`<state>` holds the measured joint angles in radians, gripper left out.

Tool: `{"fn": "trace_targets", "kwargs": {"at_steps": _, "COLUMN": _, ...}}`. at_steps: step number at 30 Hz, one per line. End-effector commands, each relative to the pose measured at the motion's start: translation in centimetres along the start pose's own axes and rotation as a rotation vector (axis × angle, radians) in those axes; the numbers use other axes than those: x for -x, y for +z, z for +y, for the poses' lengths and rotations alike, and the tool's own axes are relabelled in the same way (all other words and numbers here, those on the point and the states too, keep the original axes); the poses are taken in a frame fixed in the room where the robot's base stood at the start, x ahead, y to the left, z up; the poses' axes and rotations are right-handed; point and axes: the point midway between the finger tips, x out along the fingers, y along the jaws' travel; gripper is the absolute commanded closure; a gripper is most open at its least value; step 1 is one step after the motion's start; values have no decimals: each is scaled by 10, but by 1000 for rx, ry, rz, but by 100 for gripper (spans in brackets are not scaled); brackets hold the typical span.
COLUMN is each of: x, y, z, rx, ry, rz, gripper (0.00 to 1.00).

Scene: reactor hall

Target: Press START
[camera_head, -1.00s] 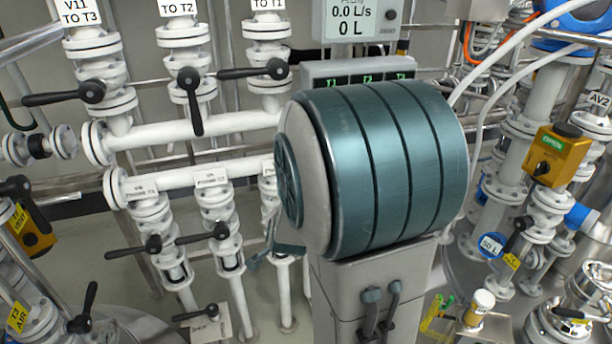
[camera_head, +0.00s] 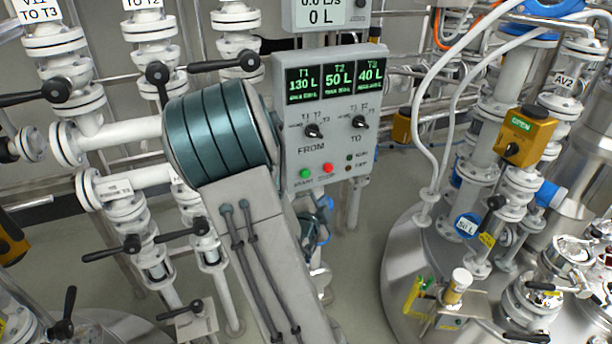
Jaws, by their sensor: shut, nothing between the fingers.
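The control panel (camera_head: 330,150) is a grey box right of my arm, with its front face in view. The green START button (camera_head: 305,173) is near its lower left, beside a red button (camera_head: 327,168). Above them are the FROM knob (camera_head: 313,130) and the TO knob (camera_head: 359,122). Three green displays (camera_head: 336,80) read T1 130 L, T2 50 L and T3 40 L. My arm, with a large teal joint, stands just left of the panel and covers none of the START button. I cannot make out my gripper.
A flow display (camera_head: 325,12) above the panel reads 0 L. White pipes with black-handled valves (camera_head: 157,72) fill the left. A steel tank (camera_head: 400,260) with a yellow OPEN actuator (camera_head: 527,135) above it stands at right. Floor shows below the panel.

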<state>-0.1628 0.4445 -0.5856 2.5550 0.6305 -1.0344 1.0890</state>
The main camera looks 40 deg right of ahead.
Motion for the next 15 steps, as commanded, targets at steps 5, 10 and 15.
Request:
{"fn": "trace_targets", "kwargs": {"at_steps": 5, "x": -9, "y": 6, "z": -8, "rx": 2, "ry": 0, "rz": 0, "gripper": 100}}
{"fn": "trace_targets", "kwargs": {"at_steps": 10, "x": -25, "y": 18, "z": -21, "rx": 2, "ry": -1, "rz": -1, "gripper": 100}}
{"fn": "trace_targets", "kwargs": {"at_steps": 15, "x": -42, "y": 30, "z": -33, "rx": 1, "ry": 0, "rz": -1, "gripper": 100}}
